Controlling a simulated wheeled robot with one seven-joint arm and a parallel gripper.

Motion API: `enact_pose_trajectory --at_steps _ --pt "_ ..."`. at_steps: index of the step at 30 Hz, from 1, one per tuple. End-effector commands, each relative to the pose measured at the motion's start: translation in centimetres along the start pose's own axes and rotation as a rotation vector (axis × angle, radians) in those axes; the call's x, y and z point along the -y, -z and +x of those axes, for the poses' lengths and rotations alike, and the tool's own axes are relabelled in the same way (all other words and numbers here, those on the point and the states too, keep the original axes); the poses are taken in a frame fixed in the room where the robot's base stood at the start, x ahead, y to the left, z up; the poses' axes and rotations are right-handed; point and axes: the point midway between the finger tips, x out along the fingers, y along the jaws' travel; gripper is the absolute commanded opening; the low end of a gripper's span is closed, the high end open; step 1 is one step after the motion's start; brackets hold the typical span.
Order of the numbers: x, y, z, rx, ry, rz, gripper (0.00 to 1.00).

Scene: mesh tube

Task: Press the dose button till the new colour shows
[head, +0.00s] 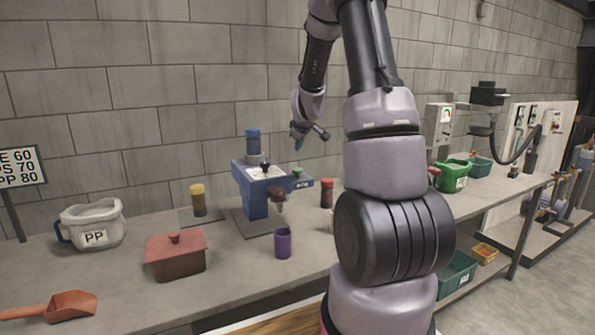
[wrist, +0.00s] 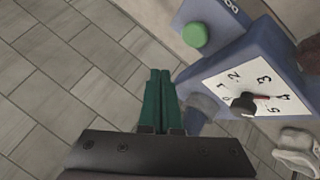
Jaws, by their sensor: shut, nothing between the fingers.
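The blue dosing machine (head: 254,190) stands on the bench with a white dial plate and a brown spout. In the wrist view its dial plate (wrist: 240,78) carries numbers, and the red pointer of the black knob lies near 4. The green dose button (head: 297,170) sits on top of the machine's right arm; it also shows in the wrist view (wrist: 196,35). My gripper (head: 298,145) is shut and empty, above the button and apart from it. Its green fingers (wrist: 160,74) lie together. A purple cup (head: 283,243) stands below the spout; its inside is hidden.
A yellow-brown jar (head: 198,201) and a red jar (head: 327,193) flank the machine. A red lidded box (head: 176,256), a white PP tub (head: 93,226) and an orange scoop (head: 66,305) are on the left. A green tub (head: 453,176) stands at right.

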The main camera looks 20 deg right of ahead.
Motion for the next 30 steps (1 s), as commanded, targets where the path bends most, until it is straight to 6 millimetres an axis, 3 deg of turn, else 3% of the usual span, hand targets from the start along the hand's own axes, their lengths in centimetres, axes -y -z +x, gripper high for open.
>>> enact_pose_trajectory --at_steps 12,30 --pt "2.5 -2.5 3.4 0.002 0.001 0.000 0.00" --pt "2.7 -2.7 3.7 0.000 0.000 0.000 0.00"
